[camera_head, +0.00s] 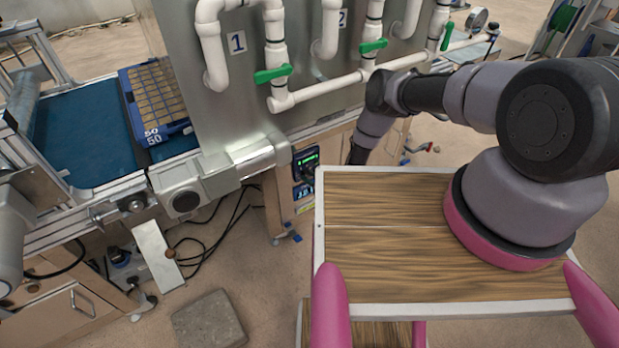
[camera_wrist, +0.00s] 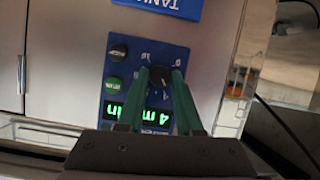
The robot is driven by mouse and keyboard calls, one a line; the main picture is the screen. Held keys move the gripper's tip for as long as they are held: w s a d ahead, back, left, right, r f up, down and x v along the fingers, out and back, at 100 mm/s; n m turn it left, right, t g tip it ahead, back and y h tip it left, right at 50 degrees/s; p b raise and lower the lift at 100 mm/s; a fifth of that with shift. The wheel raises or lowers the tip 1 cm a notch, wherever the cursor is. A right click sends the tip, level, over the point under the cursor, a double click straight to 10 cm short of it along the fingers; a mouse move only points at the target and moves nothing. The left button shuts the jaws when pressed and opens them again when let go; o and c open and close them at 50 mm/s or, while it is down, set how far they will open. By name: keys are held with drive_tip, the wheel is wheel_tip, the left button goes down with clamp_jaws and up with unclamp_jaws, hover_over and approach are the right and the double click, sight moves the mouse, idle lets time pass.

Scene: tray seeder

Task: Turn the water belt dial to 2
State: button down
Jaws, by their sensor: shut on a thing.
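The dial (camera_wrist: 160,74) is a small black knob on a blue control panel (camera_wrist: 121,72), seen upside down in the wrist view. A green lit display (camera_wrist: 118,111) on the panel appears to read 4 m/min, partly covered by my fingers. My gripper (camera_wrist: 160,77) has its two green fingers on either side of the knob, shut on it. The knob's pointer and the small scale marks are hard to read. In the head view the control box (camera_head: 306,160) with its green display is small, beside the conveyor's end. My gripper is not clear there.
A blue TANK label (camera_wrist: 165,5) is near the panel. In the head view, white pipes (camera_head: 330,88) with green valves run above the box. A conveyor (camera_head: 80,135) carries a blue-edged tray (camera_head: 158,134). A wooden-topped surface (camera_head: 390,240) lies in front of me.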

drive_tip(key=n, duration=0.1)
drive_tip(key=n+t+h, duration=0.1)
drive_tip(key=n, duration=0.1)
drive_tip(key=shift+s+a+h, duration=0.15)
drive_tip(key=shift+a+h, duration=0.05)
drive_tip(key=shift+h, duration=0.1)
drive_tip(key=shift+f+n+t+h, duration=0.1)
drive_tip(key=shift+n+t+h, duration=0.3)
drive_tip(key=shift+n+t, duration=0.5)
drive_tip(key=shift+n, duration=0.4)
drive_tip(key=c, duration=0.6)
unclamp_jaws()
drive_tip(key=v, duration=1.1)
drive_tip(key=shift+a, duration=0.2)
